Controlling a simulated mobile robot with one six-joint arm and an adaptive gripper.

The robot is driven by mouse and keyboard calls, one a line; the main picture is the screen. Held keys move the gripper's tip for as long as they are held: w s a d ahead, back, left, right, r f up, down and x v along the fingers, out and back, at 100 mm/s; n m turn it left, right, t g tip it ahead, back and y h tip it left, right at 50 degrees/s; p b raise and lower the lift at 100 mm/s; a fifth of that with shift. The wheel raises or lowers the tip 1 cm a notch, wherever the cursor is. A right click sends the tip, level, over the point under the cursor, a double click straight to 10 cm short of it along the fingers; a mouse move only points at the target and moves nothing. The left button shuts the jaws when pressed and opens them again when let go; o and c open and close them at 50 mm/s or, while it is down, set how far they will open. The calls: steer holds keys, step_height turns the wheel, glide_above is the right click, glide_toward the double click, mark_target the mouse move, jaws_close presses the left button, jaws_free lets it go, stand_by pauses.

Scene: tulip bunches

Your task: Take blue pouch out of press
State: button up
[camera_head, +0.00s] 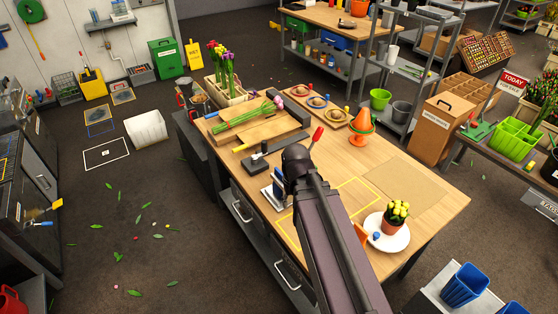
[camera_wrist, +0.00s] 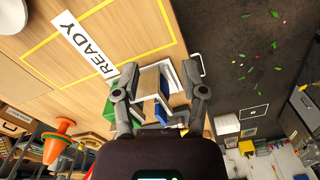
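My gripper (camera_wrist: 159,76) is open in the wrist view, its two fingers apart. Between and beyond them is a small stand with white and grey plates, which looks like the press (camera_wrist: 178,76). A blue piece (camera_wrist: 163,112), likely the blue pouch, shows inside it between the fingers. I cannot tell whether the fingers touch anything. In the head view the press (camera_head: 272,196) stands near the bench's left edge, partly hidden by my arm. Its blue part there is small and mostly hidden. The gripper itself is hidden behind my arm in the head view.
The wooden bench (camera_head: 420,225) carries a wooden tray with tulips (camera_head: 250,130), a black lever tool (camera_head: 257,160), orange cones (camera_head: 362,125) and a potted yellow plant (camera_head: 395,217) on a white plate. A yellow outlined area marked READY (camera_wrist: 90,50) is bare beside the press.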

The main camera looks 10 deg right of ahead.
mark_target(279, 171)
steer(key=w+r+n+p, duration=0.2)
steer(key=w, duration=0.9)
steer(key=w+r+n+p, duration=0.2)
steer(key=w, duration=0.9)
steer(key=shift+w+d, duration=0.15)
steer(key=shift+w, duration=0.1)
steer(key=shift+f, duration=0.15)
step_height(279, 171, down, 13)
steer(key=b, duration=1.3)
steer(key=shift+f+b, duration=0.15)
steer(key=shift+b, duration=0.25)
jaws_close()
steer(key=shift+r, duration=0.2)
